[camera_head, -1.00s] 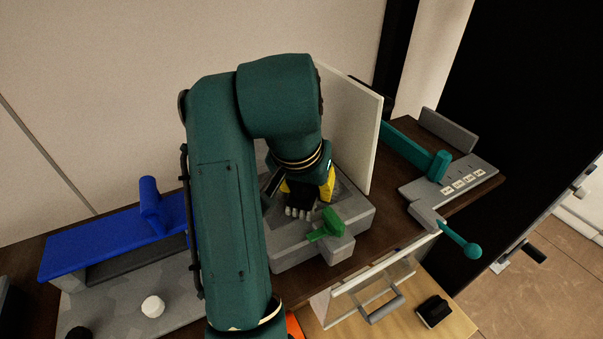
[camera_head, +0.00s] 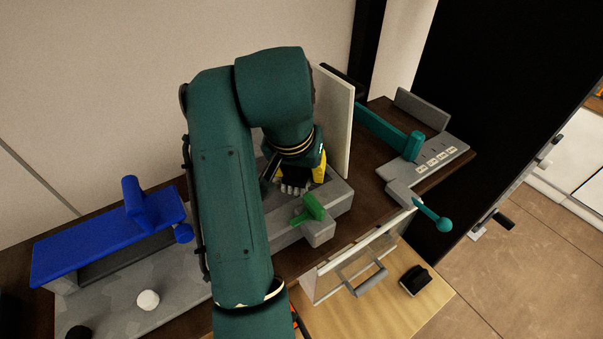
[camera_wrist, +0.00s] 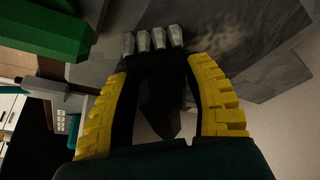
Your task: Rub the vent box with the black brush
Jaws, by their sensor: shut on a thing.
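My gripper (camera_wrist: 160,72) with yellow fingers is shut on the black brush (camera_wrist: 157,90), which has a row of grey bristle tufts along one edge. In the head view the bristles (camera_head: 295,188) show just below my gripper (camera_head: 302,172), over the grey box with the green handle (camera_head: 314,206). I take this grey box (camera_head: 343,197) to be the vent box. In the wrist view a brownish smudge lies on grey surface (camera_wrist: 250,75) beside the bristles. Whether the bristles touch the box cannot be told. My arm hides the box's left part.
A pale upright panel (camera_head: 335,118) stands right behind the box. A teal lever (camera_head: 395,135) on a grey base is at the right. An open wooden drawer (camera_head: 345,318) holds a black block (camera_head: 415,281). A blue shelf-like piece (camera_head: 100,240) and white ball (camera_head: 148,300) are left.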

